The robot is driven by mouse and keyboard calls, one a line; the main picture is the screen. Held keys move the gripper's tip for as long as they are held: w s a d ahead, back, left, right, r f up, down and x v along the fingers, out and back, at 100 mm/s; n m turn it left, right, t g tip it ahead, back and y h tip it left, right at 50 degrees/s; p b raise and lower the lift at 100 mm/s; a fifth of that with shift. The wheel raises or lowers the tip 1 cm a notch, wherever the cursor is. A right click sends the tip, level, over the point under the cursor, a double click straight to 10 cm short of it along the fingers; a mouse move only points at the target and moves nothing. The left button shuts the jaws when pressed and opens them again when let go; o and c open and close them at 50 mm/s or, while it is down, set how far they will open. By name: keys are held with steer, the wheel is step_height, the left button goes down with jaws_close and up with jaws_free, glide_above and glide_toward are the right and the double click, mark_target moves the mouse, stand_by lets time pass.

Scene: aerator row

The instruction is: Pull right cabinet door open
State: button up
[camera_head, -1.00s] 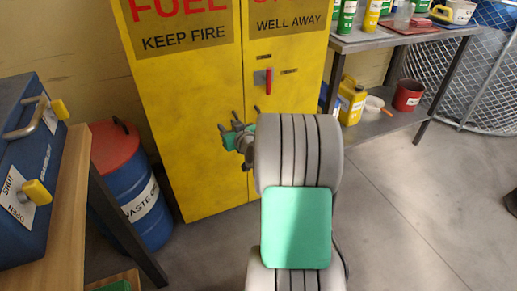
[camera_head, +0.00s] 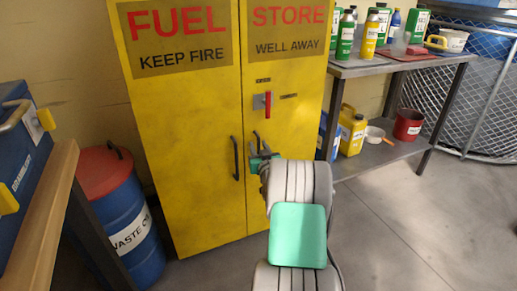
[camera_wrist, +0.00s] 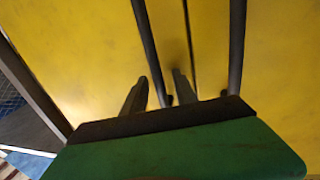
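The yellow fuel cabinet (camera_head: 190,110) stands ahead with both doors flush. Its right door (camera_head: 295,125) carries a red latch handle (camera_head: 267,103) and a dark vertical pull handle (camera_head: 256,138), partly hidden by my gripper. The left door (camera_head: 185,150) has its own dark pull handle (camera_head: 236,158). My gripper (camera_head: 260,160) is at the right door's handle. In the wrist view my gripper (camera_wrist: 160,88) is open, its two fingers apart. The right door's handle (camera_wrist: 147,40) runs down between them; whether they touch it is unclear. The left door's handle (camera_wrist: 237,45) shows to the right.
A blue drum with a red lid (camera_head: 125,225) stands left of the cabinet. A wooden bench (camera_head: 45,215) with a blue box (camera_head: 20,160) is at the left edge. A metal shelf table (camera_head: 400,65) with bottles stands right. The floor at right is clear.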

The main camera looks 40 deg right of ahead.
steer(key=shift+c, duration=0.5)
jaws_close()
stand_by(0.8)
